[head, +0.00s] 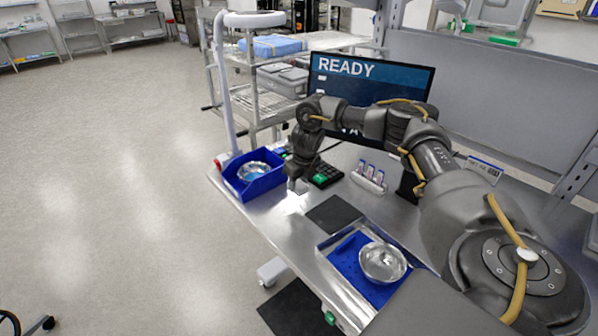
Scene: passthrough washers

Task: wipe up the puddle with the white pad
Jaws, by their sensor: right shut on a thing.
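My right gripper (298,186) reaches in from the right over the steel table (272,214), pointing down near the table's left front edge. It is shut on a small pale thing at its fingertips, in the place of the white pad; the arm and fingers hide most of it. I cannot tell whether it touches the table. I cannot make out a puddle; the shiny steel and the gripper leave its place unclear. My left gripper is not in view.
A blue bin (254,186) with a metal bowl stands left of the gripper. A black keypad (325,175), a vial rack (368,180) and a monitor (385,80) are behind or right of it. A dark mat (333,214) and a blue-lined tray (345,262) with a bowl lie nearer.

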